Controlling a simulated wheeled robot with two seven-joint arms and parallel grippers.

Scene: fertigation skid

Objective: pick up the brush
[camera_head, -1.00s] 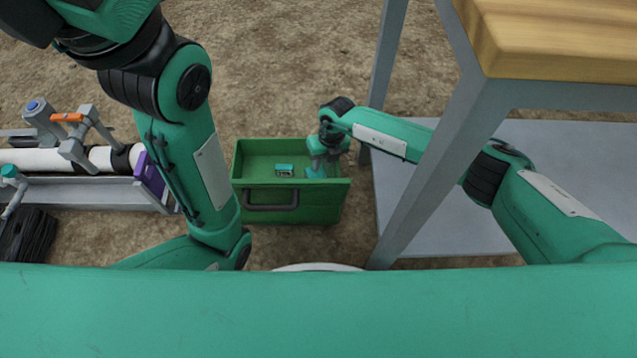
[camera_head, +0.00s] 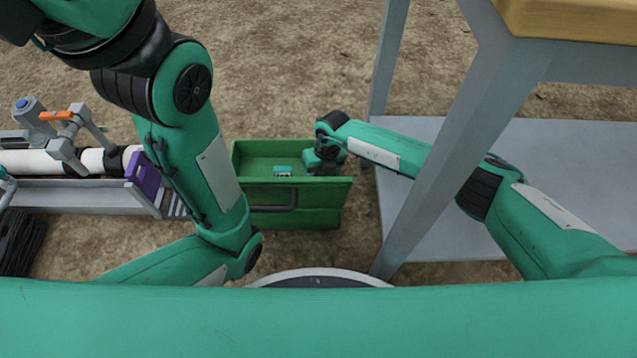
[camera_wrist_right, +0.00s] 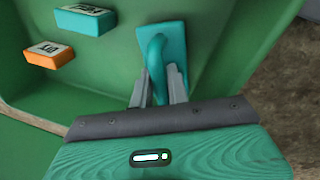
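A teal brush (camera_wrist_right: 175,45), a flat block with a curved handle, is in the green crate (camera_wrist_right: 230,25). My right gripper (camera_wrist_right: 158,80) reaches down into the crate, its two grey fingers on either side of the handle and close against it. The gripper appears shut on the handle; the brush appears to rest against the crate. In the head view my right gripper (camera_head: 322,168) is at the right end of the crate (camera_head: 310,215) and hides the brush. My left arm crosses the left of the head view; its gripper is out of frame.
A teal labelled block (camera_wrist_right: 86,19) and an orange labelled block (camera_wrist_right: 48,53) lie in the crate beside the brush. A table leg (camera_head: 440,150) stands right of the crate, under a wooden top (camera_head: 580,18). A pipe skid (camera_head: 80,195) is at left.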

